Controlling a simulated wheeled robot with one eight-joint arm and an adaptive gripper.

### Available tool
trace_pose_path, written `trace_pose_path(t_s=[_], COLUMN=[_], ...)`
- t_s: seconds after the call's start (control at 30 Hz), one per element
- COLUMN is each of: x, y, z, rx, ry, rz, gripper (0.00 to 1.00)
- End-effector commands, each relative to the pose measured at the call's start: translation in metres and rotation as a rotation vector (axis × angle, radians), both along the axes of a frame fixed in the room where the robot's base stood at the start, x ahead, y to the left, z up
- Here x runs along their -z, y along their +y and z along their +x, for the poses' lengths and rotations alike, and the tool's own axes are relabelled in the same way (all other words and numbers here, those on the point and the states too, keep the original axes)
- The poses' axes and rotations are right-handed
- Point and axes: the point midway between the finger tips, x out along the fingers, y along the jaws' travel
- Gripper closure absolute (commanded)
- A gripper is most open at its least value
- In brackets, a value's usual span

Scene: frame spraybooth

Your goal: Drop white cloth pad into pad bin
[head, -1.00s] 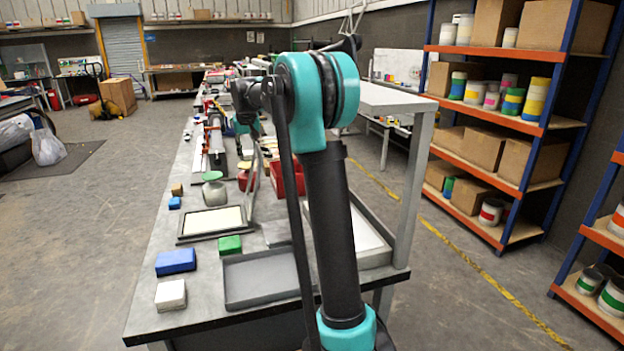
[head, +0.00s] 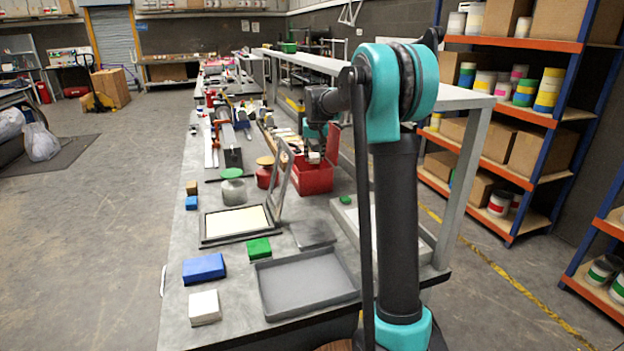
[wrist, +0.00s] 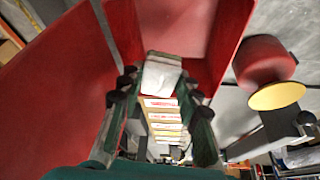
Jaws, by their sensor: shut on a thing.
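My gripper (head: 316,146) is shut on a small white cloth pad (wrist: 162,75). The pad also shows in the head view (head: 314,158), just below the fingers. The red pad bin (head: 318,181) stands on the bench with its tall red back panel upright. The gripper and pad are at the bin's opening, with the bin's red walls (wrist: 215,35) around them in the wrist view. I cannot tell exactly how far the pad is above the bin's floor.
A red can with a tan lid (head: 265,172) and a green-lidded jar (head: 233,188) stand left of the bin. A framed screen (head: 236,222), grey tray (head: 305,283), blue block (head: 204,268), green block (head: 259,248) and white block (head: 205,307) occupy the front bench.

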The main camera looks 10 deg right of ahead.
Motion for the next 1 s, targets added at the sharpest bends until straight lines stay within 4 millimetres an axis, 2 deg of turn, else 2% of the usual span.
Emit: trace_pose_path(t_s=[0.2,0.23,0.4,0.77,0.87,1.0], x=[0.0,0.0,0.0,-0.003,-0.012,-0.035], y=[0.0,0.0,0.0,0.0,0.0,0.001], z=[0.0,0.0,0.0,-0.001,-0.005,-0.015], rx=[0.0,0.0,0.0,0.0,0.0,0.0], ry=[0.0,0.0,0.0,0.0,0.0,0.0], rz=[0.0,0.0,0.0,0.0,0.0,0.0], gripper=[0.94,0.64,0.43,0.43,0.43,0.43])
